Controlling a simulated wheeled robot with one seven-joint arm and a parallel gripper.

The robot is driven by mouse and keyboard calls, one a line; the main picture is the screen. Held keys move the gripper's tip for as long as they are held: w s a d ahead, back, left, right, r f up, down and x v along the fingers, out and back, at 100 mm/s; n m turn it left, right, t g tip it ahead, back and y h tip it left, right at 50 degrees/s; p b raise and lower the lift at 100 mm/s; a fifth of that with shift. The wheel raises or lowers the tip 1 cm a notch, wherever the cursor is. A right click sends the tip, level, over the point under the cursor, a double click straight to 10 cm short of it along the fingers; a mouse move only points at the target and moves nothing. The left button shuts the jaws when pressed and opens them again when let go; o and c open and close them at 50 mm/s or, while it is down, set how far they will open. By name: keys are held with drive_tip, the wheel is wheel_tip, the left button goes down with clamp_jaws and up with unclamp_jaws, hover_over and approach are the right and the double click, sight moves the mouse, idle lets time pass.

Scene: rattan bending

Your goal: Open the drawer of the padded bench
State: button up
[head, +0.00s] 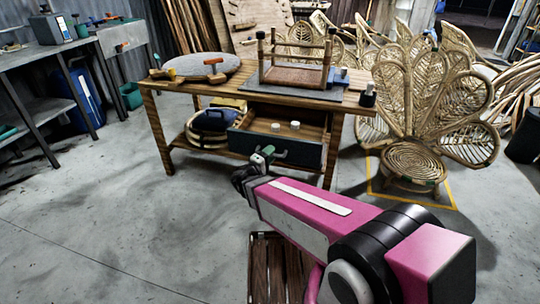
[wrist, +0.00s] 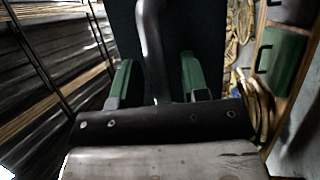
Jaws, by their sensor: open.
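The padded bench (head: 235,88) is wooden, with grey padding on its top. Its drawer (head: 306,154) has a dark front and stands out from the bench, so its wooden inside shows in the head view. My gripper (head: 270,154) is at the drawer front. In the wrist view, the green fingers of my gripper (wrist: 157,82) are apart, one on each side of a dark metal handle (wrist: 152,40). The dark drawer front (wrist: 180,25) lies behind the handle. I cannot tell whether either finger touches the handle.
Two small pale objects (head: 285,126) sit in the drawer. A rattan frame (head: 297,75) stands on the bench top. A dark blue bundle (head: 213,121) lies on the lower shelf. A large rattan chair (head: 416,160) stands to the right. The floor (head: 110,200) at left is clear.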

drive_tip(key=v, duration=1)
drive_tip(key=shift+s+a, duration=0.25)
drive_tip(key=shift+s, duration=0.05)
drive_tip(key=d+f+m+g+y, duration=0.2)
drive_tip(key=d+m+g+y, duration=0.2)
drive_tip(key=d, duration=0.7)
drive_tip(key=d+f+m+g+y, duration=0.2)
drive_tip(key=d+m+g+y, duration=0.3)
drive_tip(key=d+g+y, duration=0.4)
drive_tip(key=shift+s+d+f+g, duration=0.45)
drive_tip(key=shift+d+g, duration=0.45)
drive_tip(key=shift+d, duration=0.55)
